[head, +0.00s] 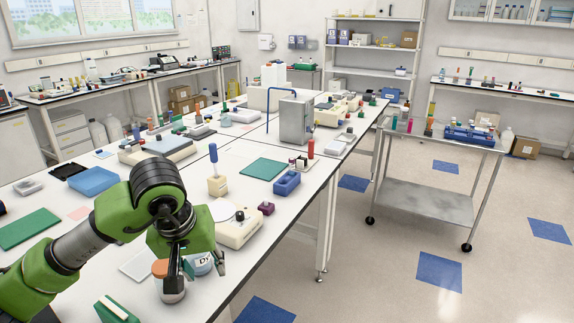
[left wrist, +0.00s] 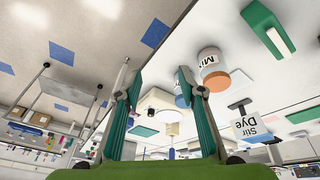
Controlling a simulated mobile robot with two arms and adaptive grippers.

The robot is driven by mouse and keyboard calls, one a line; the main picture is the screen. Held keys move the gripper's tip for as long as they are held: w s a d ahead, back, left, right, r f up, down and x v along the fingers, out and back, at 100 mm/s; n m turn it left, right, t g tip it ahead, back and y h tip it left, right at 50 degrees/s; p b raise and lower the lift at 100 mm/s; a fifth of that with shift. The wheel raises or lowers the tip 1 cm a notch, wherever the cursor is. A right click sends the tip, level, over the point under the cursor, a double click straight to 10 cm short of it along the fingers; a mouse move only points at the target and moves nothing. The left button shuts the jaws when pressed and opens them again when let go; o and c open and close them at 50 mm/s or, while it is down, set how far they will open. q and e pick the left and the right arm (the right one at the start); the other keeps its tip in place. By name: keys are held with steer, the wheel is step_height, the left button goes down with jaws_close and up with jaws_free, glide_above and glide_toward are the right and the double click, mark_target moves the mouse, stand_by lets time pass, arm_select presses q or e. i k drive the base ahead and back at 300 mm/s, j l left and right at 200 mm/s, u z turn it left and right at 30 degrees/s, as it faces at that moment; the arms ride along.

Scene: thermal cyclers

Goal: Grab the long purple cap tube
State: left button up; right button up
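I cannot pick out a long purple cap tube for certain in either view. Several small tubes stand on the white bench (head: 330,172) and on the metal cart, too small to tell their cap colours surely. The right gripper is not in view.
A small purple block (head: 266,208), a blue rack (head: 287,183) and a cream device (head: 236,228) stand close to the bench edge. The metal cart (head: 425,203) carries a blue rack (head: 469,134). Floor between bench and cart is clear.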

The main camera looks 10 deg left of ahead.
mark_target(292, 160)
steer(key=i+j, duration=0.35)
steer(key=i, duration=0.15)
steer(key=i+j, duration=0.35)
steer(key=i, duration=0.1)
